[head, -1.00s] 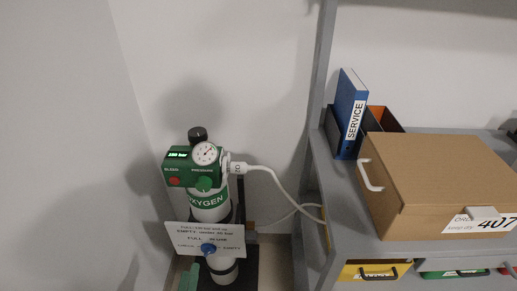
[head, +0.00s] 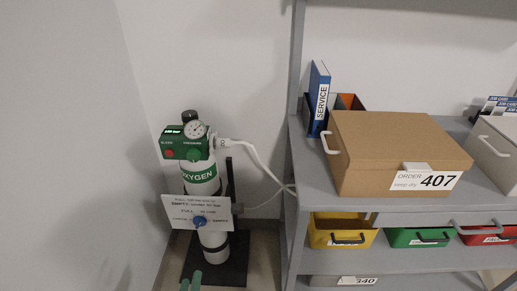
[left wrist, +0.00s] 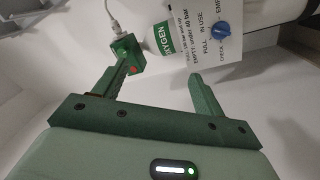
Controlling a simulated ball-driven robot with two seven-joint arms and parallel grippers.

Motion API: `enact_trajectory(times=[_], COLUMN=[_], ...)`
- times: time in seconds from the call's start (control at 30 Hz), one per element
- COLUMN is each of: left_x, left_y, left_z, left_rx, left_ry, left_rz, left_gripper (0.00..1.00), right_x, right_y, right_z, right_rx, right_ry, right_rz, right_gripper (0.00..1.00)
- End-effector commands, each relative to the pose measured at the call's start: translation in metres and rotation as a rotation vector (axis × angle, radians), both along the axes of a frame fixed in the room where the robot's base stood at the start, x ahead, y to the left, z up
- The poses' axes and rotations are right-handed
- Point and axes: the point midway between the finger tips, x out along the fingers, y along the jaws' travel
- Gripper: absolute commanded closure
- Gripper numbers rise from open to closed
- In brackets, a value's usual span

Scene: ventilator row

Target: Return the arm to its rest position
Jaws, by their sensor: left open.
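My left gripper (head: 190,285) shows only as green tips at the bottom edge of the head view, below the oxygen cylinder. In the left wrist view my left gripper (left wrist: 158,82) is open, its two green fingers wide apart with nothing between them. The white oxygen cylinder (head: 199,177) stands upright on a dark base, with a green valve block (head: 180,151), a round gauge and a hanging sign (head: 182,212) with a blue knob. In the left wrist view the cylinder (left wrist: 164,40) lies beyond the fingers, apart from them. My right gripper is not in view.
A grey shelf unit (head: 312,172) stands to the right, bearing a cardboard box (head: 385,145) and a blue binder (head: 319,88). Yellow (head: 325,240), green (head: 400,239) and red bins sit lower. A white hose (head: 262,160) runs from the valve toward the shelf. A wall is at left.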

Motion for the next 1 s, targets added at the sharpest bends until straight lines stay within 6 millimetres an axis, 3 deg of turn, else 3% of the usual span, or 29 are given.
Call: enact_trajectory(times=[0.17, 0.37, 0.57, 0.67, 0.77, 0.87, 0.9, 1.0], left_x=[-0.002, -0.016, -0.06, -0.099, -0.156, -0.235, -0.271, -0.353], left_y=[-0.01, -0.015, -0.009, 0.0, 0.014, 0.034, 0.042, 0.06], left_z=[-0.022, -0.063, -0.119, -0.147, -0.175, -0.196, -0.201, -0.201], left_rx=[0.143, 0.35, 0.611, 0.749, 0.892, 1.034, 1.08, 1.149], left_ry=[0.083, 0.228, 0.447, 0.58, 0.743, 0.933, 1.01, 1.17], left_rz=[-0.055, -0.137, -0.263, -0.347, -0.458, -0.605, -0.669, -0.804], left_gripper=[0.29, 0.29, 0.29, 0.29, 0.29, 0.29, 0.29, 0.29], right_x=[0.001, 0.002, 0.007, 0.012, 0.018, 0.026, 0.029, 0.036], right_y=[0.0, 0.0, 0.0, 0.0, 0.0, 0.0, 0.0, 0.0], right_z=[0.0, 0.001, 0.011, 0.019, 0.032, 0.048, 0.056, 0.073], right_rx=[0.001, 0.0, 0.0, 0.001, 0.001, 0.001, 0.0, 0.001], right_ry=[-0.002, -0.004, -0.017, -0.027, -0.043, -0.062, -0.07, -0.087], right_rz=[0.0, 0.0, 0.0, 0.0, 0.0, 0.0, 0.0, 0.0], right_gripper=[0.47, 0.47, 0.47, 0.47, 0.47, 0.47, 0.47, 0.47])
